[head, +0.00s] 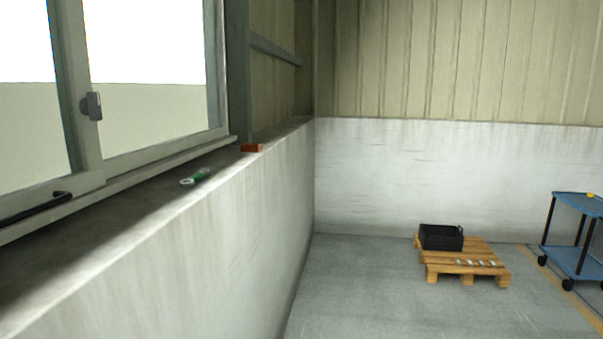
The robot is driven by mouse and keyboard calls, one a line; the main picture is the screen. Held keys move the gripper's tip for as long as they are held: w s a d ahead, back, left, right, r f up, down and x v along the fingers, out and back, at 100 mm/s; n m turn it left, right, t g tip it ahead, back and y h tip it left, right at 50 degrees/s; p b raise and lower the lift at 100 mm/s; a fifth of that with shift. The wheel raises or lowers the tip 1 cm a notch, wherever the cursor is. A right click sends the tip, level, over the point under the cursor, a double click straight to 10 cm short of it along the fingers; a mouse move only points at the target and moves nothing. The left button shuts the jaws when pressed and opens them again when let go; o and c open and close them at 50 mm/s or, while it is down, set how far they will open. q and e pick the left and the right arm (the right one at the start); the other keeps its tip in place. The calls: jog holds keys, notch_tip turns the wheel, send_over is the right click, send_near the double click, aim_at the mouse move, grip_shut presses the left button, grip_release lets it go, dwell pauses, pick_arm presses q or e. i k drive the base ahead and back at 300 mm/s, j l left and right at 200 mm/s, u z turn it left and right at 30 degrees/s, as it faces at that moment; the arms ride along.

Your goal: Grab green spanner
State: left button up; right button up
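The green spanner (197,177) lies on the concrete ledge (130,220) below the window. Its middle is green and its near end is a pale grey ring. The far end is small and hard to make out. Neither of my grippers shows in the head view.
An orange-red block (251,148) sits farther along the ledge. The window frame (150,160) borders the ledge on the left. On the floor stand a wooden pallet (440,267) with a black crate (441,238) and small metal pieces, and a blue trolley (576,203). The floor (350,295) before the pallet is clear.

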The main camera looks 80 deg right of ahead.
aim_at(190, 182)
jog(key=i+l+z, duration=0.1)
jog(key=z, duration=1.8)
jog(key=u, duration=0.45)
jog(key=i+l+u, duration=0.1)
jog(key=l+u, duration=1)
